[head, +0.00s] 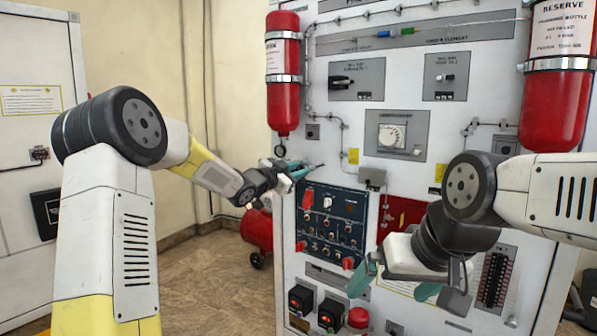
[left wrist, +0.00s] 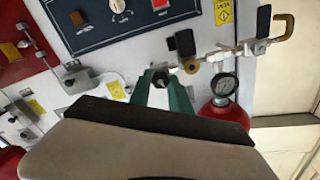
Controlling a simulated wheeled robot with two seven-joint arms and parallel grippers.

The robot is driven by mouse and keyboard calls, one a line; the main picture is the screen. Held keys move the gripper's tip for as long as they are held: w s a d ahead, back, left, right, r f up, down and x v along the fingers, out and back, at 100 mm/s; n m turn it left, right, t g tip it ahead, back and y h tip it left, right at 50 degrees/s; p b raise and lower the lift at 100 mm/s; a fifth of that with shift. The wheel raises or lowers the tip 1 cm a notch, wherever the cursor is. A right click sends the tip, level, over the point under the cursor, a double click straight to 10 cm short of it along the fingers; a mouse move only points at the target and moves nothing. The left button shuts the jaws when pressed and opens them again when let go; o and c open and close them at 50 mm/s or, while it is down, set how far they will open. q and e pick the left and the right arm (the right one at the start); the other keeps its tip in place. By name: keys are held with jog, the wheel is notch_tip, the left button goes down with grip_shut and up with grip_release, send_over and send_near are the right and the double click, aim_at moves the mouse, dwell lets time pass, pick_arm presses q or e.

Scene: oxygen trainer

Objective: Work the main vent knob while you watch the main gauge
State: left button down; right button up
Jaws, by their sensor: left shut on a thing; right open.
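My left gripper (head: 294,172) is at the left edge of the panel, just below the left red bottle (head: 283,85). In the left wrist view its green fingers (left wrist: 161,95) are shut on a small dark knob (left wrist: 160,77), which I take for the main vent knob. The fingers cover part of it. My right gripper (head: 393,292) is open and empty in front of the lower panel.
A blue switch panel (head: 331,222) with a red guard is right of and below my left gripper. Brass and metal pipe fittings (left wrist: 192,65) run beside the knob. A second red bottle (head: 556,100) hangs at the right. A red tank (head: 257,230) stands on the floor.

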pick_arm(q)
jog(key=shift+m, duration=1.4)
jog(key=c, duration=1.2)
grip_release()
jog(key=shift+s, duration=0.1)
jog(key=v, duration=0.7)
jog(key=shift+s+a, duration=0.25)
